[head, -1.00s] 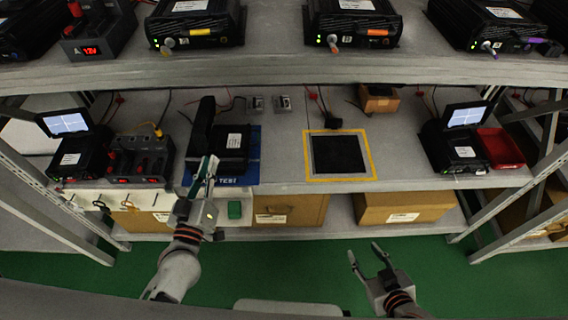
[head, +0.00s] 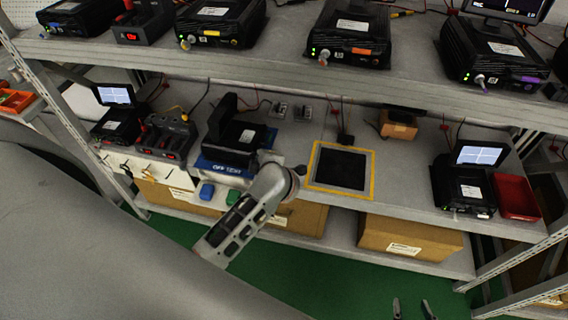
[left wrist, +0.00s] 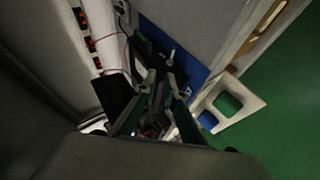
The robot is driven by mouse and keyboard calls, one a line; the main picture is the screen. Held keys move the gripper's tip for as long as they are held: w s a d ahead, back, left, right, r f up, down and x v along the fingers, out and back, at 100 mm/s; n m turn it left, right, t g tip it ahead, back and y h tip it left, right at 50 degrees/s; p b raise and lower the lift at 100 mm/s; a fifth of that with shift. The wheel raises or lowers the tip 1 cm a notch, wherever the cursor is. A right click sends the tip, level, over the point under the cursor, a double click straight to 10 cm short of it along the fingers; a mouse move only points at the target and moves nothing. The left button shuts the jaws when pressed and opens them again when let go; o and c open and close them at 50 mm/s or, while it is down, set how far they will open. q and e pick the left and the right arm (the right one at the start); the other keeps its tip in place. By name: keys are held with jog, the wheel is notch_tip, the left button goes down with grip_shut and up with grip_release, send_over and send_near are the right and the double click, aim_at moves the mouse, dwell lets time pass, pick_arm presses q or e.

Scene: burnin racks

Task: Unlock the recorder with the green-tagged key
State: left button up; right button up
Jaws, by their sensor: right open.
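A black recorder (head: 232,147) with a raised lid or screen sits on a blue mat (head: 222,168) on the lower shelf. My left arm reaches across in front of it, and the left gripper is hidden in the head view. In the left wrist view, the left gripper (left wrist: 160,80) has its dark fingers close together beside a black unit, near a small silver knob-like part (left wrist: 171,57). Whether it holds anything is unclear. I cannot make out a green-tagged key. My right gripper (head: 412,306) is open and empty at the bottom edge, over the green floor.
Recorders with yellow (head: 211,33), orange (head: 361,51) and purple (head: 529,79) tags stand on the upper shelf. A yellow-framed dark pad (head: 341,168) lies bare on the lower shelf. A red tray (head: 517,197) is at right.

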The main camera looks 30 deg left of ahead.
pick_arm(q)
jog(key=shift+d+f+g+h, duration=0.15)
jog(key=shift+d+f+h, duration=0.15)
jog(key=shift+d, duration=0.35)
jog(key=shift+d+f+g+h, duration=0.2)
jog(key=shift+d+f, duration=0.1)
jog(key=shift+d, duration=0.3)
jog(key=shift+w+f, duration=0.2)
jog(key=shift+f, duration=0.05)
jog(key=b+x, duration=0.2)
jog(key=x, duration=0.5)
jog(key=shift+w+a, duration=0.1)
jog(key=shift+a, duration=0.05)
pick_arm(e)
jog(key=shift+s+d+f, duration=0.2)
jog(key=shift+d+f, duration=0.05)
jog(key=shift+f, duration=0.35)
jog(key=shift+s+d+f, duration=0.2)
jog(key=shift+d+f, duration=0.05)
jog(key=shift+f, duration=0.3)
pick_arm(q)
grip_shut()
